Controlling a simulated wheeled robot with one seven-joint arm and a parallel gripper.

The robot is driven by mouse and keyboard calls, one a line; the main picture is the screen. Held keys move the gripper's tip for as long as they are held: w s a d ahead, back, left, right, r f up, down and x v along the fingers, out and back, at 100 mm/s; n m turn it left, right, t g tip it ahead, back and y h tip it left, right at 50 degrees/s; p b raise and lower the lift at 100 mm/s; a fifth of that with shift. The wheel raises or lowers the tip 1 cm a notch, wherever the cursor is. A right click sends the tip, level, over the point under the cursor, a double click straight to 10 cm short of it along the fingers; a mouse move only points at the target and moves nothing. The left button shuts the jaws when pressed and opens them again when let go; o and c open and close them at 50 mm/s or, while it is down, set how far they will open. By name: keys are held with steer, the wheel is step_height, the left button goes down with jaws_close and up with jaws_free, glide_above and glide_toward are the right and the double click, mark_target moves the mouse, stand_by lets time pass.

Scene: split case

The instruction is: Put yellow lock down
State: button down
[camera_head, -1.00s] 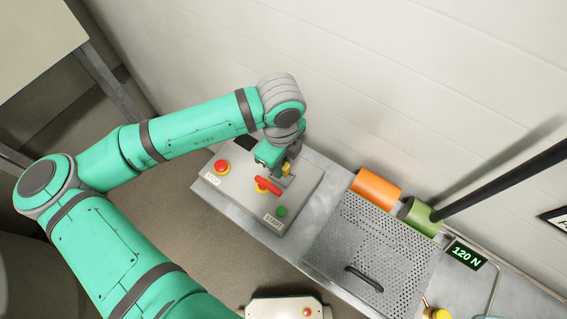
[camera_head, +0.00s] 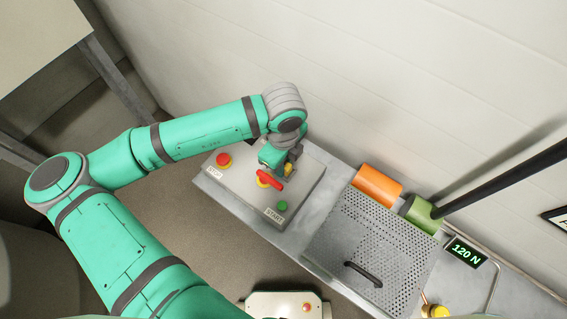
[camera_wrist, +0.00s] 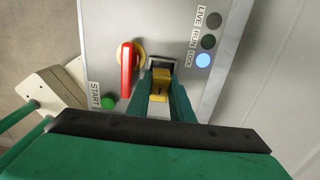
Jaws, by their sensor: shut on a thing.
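The yellow lock (camera_wrist: 160,85) is between the fingers of my gripper (camera_wrist: 161,92) in the wrist view. My gripper is shut on it, just over the grey control panel (camera_wrist: 110,20), in front of a dark square fitting (camera_wrist: 163,65). I cannot tell whether the lock touches the panel. In the head view the lock (camera_head: 289,169) shows as a small yellow patch by my gripper (camera_head: 285,167), partly hidden by it. A red handle (camera_wrist: 126,70) on a yellow base stands just left of the lock in the wrist view.
The panel has a red STOP button (camera_head: 223,160) and a green START button (camera_head: 283,206). A blue LOCK light (camera_wrist: 203,60) is lit. A perforated guard with a black handle (camera_head: 363,274) and orange (camera_head: 378,185) and green (camera_head: 420,214) rollers stand to the right.

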steer(key=c, duration=1.6)
jaws_free()
steer(key=shift+f, duration=0.55)
steer(key=shift+o, duration=0.2)
step_height(320, 180, up, 13)
steer(key=shift+r, duration=0.2)
steer(key=shift+w, duration=0.1)
